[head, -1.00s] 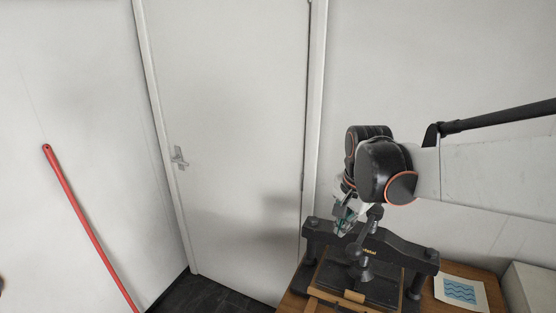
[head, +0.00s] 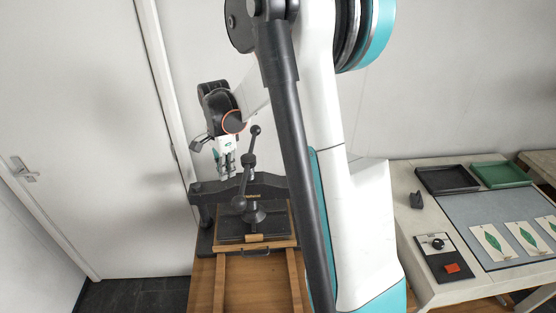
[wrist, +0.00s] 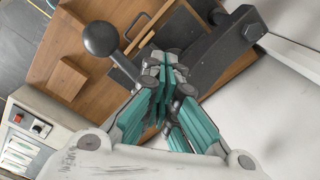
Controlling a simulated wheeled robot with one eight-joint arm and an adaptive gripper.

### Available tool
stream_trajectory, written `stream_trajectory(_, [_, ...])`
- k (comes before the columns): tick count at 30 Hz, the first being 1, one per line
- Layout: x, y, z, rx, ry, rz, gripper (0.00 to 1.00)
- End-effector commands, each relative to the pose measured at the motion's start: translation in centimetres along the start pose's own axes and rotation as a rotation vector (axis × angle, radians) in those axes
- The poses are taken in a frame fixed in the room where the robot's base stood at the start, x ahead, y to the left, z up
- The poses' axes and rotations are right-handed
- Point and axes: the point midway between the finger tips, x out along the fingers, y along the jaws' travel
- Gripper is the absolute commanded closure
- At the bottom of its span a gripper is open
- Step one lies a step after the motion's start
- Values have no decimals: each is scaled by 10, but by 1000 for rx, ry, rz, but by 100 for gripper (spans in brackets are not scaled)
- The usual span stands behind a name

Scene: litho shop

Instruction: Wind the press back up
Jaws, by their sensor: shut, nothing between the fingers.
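The black press (head: 272,189) stands on a wooden bench in the head view. Its cross handle has ball ends; one ball (head: 256,130) is up and one (head: 239,202) is low in front. The press foot (head: 256,214) appears low over the dark bed plate; I cannot tell whether they touch. My gripper (head: 226,177) is shut and empty, pointing down beside the handle, left of its hub. In the wrist view, my teal fingers (wrist: 165,65) are together, with a black handle ball (wrist: 101,38) to their left. Contact with the handle is unclear.
Wooden rails (head: 219,285) run forward from the press. My arm hides the area right of it. A table (head: 420,235) at right holds a black tray (head: 447,180), a green tray (head: 500,174), leaf prints and a control box (head: 438,243). The door is left.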

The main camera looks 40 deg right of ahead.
Motion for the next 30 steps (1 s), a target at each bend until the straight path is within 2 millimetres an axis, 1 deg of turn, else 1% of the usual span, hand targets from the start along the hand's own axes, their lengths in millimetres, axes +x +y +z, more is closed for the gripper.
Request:
stream_trajectory(1, [11, 0, 0, 0, 0, 0, 100])
stream_trajectory(16, [78, 0, 0, -1, 0, -1, 100])
stream_trajectory(19, [73, 11, -9, 2, 0, -1, 100])
stream_trajectory(24, [71, 29, -25, 2, 1, 0, 100])
stream_trajectory(30, [70, 45, -47, 2, 1, 1, 100])
